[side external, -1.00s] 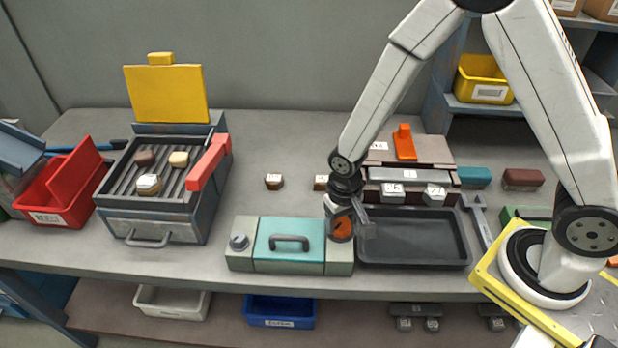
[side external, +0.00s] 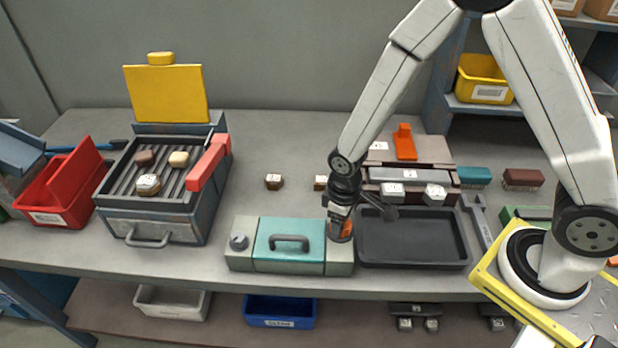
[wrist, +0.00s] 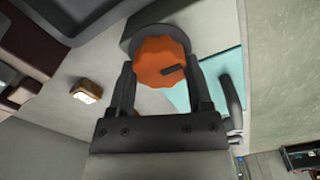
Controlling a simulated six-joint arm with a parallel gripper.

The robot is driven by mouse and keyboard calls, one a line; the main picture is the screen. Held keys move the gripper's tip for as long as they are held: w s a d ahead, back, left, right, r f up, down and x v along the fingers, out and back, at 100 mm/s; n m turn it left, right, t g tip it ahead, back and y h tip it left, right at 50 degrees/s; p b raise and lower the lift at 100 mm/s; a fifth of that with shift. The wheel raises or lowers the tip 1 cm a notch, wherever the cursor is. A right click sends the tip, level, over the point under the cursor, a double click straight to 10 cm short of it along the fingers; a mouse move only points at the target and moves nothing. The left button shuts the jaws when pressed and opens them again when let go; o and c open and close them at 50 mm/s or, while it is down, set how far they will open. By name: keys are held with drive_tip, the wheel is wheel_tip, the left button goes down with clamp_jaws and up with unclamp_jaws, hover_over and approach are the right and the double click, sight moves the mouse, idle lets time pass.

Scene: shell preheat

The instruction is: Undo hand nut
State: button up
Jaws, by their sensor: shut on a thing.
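The hand nut (wrist: 160,60) is an orange, scalloped knob with a dark mark on its face. It sits on a grey round base at the right end of the teal-lidded box (side external: 262,254). In the wrist view my gripper (wrist: 160,75) has one finger on each side of the nut and is shut on it. In the side view my gripper (side external: 341,232) points down over the box's right end, and only a little orange shows there. A grey knob (side external: 239,242) stands on the box's left end.
A dark empty tray (side external: 412,262) lies just right of the box. A grill with a raised yellow lid (side external: 166,94) and a red handle stands at the left. Small labelled blocks (side external: 274,181) lie behind the box. A wrench (side external: 478,220) lies right of the tray.

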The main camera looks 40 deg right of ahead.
drive_tip(key=o, duration=1.3)
drive_tip(key=shift+r, duration=0.15)
drive_tip(key=shift+r, duration=3.8)
drive_tip(key=s+d+r+m+t, duration=0.1)
drive_tip(key=s+d, duration=0.1)
drive_tip(key=d, duration=0.1)
drive_tip(key=s+d+r+m, duration=0.2)
drive_tip(key=s+d+r+m+t, duration=0.1)
drive_tip(key=s+d+r, duration=0.1)
drive_tip(key=d, duration=0.1)
drive_tip(key=shift+d+r+m+t, duration=0.15)
drive_tip(key=shift+d+m+t, duration=0.15)
